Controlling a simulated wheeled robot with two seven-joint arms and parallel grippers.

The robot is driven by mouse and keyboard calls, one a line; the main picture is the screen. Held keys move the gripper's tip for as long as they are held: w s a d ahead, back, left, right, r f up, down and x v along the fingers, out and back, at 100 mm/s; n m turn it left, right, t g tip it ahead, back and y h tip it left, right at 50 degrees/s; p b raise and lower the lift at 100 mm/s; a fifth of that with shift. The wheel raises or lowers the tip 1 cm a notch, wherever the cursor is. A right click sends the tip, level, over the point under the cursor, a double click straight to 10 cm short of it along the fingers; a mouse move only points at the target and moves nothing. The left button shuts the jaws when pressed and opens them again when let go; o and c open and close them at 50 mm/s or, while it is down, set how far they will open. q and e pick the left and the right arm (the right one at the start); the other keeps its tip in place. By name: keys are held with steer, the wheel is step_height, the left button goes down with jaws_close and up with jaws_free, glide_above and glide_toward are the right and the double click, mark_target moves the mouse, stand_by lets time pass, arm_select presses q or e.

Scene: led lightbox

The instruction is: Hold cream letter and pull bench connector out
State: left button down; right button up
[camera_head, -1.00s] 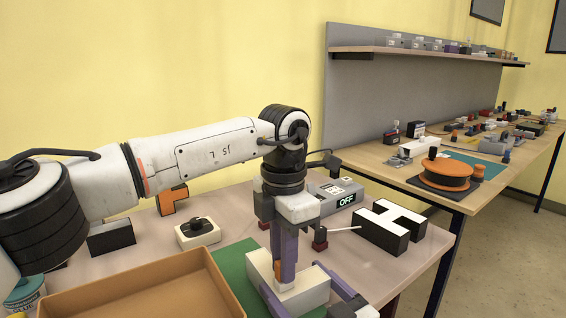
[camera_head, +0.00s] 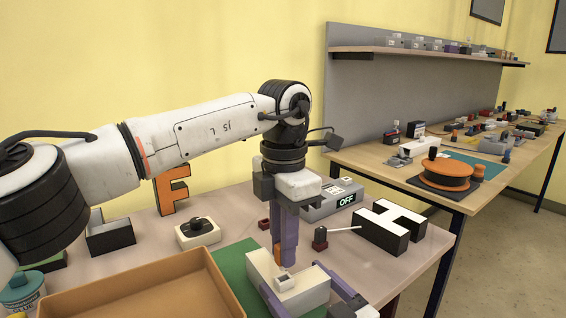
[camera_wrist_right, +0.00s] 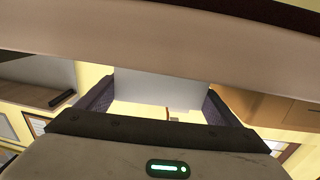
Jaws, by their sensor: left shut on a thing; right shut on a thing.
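The cream letter (camera_head: 318,287) is a white-topped block on the green mat (camera_head: 236,262), with a small pale socket (camera_head: 287,282) on top. My right gripper (camera_head: 310,297) has purple fingers on both sides of the letter at the lower edge and is shut on it. Its fingers also show in the right wrist view (camera_wrist_right: 157,100). My left gripper (camera_head: 286,264) points down just above the socket, shut on a small orange piece, seemingly the bench connector (camera_head: 278,255). The fingers hide most of that connector, and I cannot tell whether it is fully clear of the socket.
A cardboard tray (camera_head: 215,273) is at front left. A white knob box (camera_head: 198,238), an orange F letter (camera_head: 172,187) and an OFF display box (camera_head: 333,200) stand behind. A black-and-white H letter (camera_head: 384,232) is at right, beside a red-black block (camera_head: 320,240).

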arm_select(q)
steer(key=shift+r, duration=1.25)
arm_select(e)
steer(key=o, duration=1)
steer(key=shift+o, duration=0.2)
